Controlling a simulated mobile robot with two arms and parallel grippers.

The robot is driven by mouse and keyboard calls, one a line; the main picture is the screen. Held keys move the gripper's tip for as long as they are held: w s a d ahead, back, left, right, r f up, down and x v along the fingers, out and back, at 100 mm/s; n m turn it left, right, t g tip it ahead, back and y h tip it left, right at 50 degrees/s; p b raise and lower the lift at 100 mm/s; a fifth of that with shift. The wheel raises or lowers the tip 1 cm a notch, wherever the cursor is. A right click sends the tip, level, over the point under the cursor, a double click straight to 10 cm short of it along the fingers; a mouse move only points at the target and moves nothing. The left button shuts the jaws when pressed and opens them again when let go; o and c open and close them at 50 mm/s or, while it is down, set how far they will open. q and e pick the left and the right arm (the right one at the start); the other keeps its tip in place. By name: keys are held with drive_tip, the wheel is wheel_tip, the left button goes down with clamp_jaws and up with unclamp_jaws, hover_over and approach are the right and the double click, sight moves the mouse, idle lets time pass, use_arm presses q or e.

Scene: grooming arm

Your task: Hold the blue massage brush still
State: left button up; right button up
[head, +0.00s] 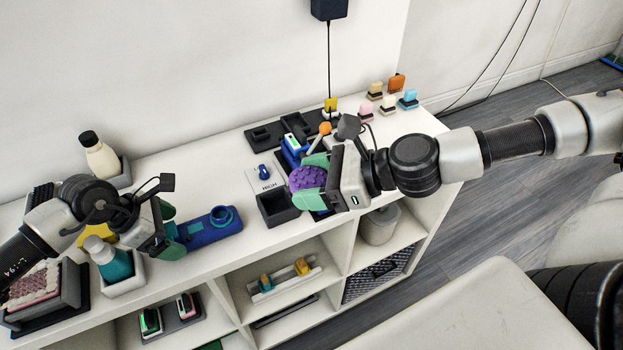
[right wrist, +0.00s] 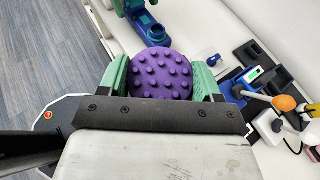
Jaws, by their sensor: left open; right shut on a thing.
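A massage brush with a round, purple, studded head (head: 307,178) is clasped by my right gripper (head: 322,176) above the shelf top. In the right wrist view the brush (right wrist: 160,74) sits between both green fingers, studs towards the camera. The studded part looks purple; a little blue shows below it in the head view, but I cannot tell if it belongs to the brush. My left gripper (head: 168,230) is open over the left part of the shelf, beside a dark blue piece with a ring (head: 220,217). It appears to hold nothing.
A dark open box (head: 277,207) stands just left of the brush. A blue device with a green display (head: 295,145) and a black tray (head: 262,137) are behind. A teal bottle (head: 112,263) and a cream bottle (head: 99,157) stand near my left arm. Several small coloured pieces are at the far right.

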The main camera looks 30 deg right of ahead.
sight(311, 180)
drive_tip(key=shift+r, duration=0.1)
drive_tip(key=shift+r+p, duration=1.9)
drive_tip(key=shift+p, duration=0.05)
use_arm(q)
drive_tip(key=d+r+v, duration=0.2)
drive_tip(key=d+v, duration=0.1)
drive_tip(key=v, duration=1.3)
drive_tip(key=shift+d, duration=0.15)
use_arm(e)
drive_tip(key=shift+s, duration=0.1)
drive_tip(key=shift+f, duration=0.15)
wheel_tip(311, 180, down, 4)
drive_tip(key=b, duration=0.4)
use_arm(q)
wheel_tip(311, 180, down, 8)
use_arm(e)
drive_tip(key=shift+r, duration=0.2)
use_arm(q)
drive_tip(key=shift+r, duration=0.1)
